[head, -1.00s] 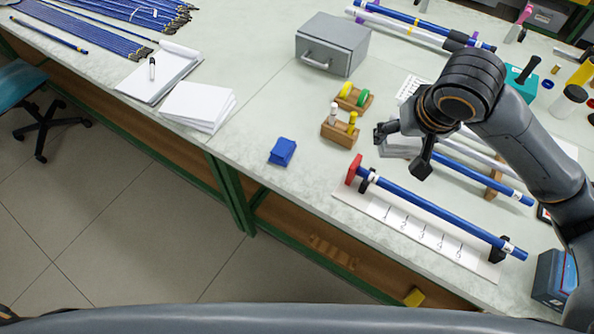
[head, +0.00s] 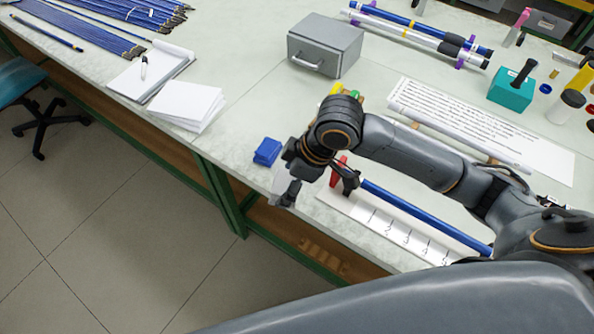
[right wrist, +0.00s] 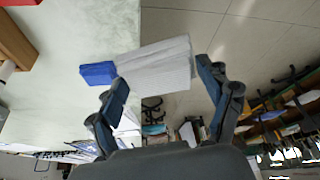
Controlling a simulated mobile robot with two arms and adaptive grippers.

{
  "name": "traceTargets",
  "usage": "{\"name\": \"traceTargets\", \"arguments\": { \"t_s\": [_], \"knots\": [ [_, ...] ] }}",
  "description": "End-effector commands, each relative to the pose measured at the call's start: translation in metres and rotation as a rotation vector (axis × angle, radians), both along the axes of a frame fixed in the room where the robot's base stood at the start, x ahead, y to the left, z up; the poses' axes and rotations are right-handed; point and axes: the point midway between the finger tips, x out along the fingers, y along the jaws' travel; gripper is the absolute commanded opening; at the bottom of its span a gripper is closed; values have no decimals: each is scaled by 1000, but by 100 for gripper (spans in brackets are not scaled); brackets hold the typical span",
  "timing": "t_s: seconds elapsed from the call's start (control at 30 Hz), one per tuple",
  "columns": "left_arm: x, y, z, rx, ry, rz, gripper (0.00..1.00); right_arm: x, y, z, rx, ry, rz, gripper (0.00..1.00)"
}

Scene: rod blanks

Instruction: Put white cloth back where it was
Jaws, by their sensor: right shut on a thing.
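The white cloth (right wrist: 155,66) is a folded pale block between the fingers of my right gripper (right wrist: 163,76) in the right wrist view. The fingers are shut on it. A folded blue cloth (right wrist: 98,73) lies on the table right beside it, at its left in that view. In the head view my right gripper (head: 318,184) is low near the table's front edge, just right of the blue cloth (head: 267,151); its own links largely hide the white cloth there. I cannot tell whether the white cloth touches the table. My left gripper is not in view.
A blue rod (head: 420,213) lies in a numbered white gauge (head: 385,222) with a red end stop (head: 339,170), close to my right gripper. A grey metal box (head: 325,45) stands behind. A paper stack (head: 187,105) lies left. The table between paper and blue cloth is clear.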

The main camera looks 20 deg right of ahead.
Motion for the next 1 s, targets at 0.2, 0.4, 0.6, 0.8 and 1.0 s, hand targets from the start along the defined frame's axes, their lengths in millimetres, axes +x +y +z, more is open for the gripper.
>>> {"name": "traceTargets", "arguments": {
  "t_s": [0.2,0.4,0.6,0.8,1.0],
  "knots": [
    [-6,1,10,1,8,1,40,49,-28,-22,-1,4,-9,49],
    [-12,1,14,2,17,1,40,77,-43,-60,0,3,-6,49],
    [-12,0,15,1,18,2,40,90,-50,-77,1,-1,-4,49],
    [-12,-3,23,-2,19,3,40,94,-53,-99,0,3,-4,49],
    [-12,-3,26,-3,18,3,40,94,-53,-115,-1,-1,-3,49]
  ]
}}
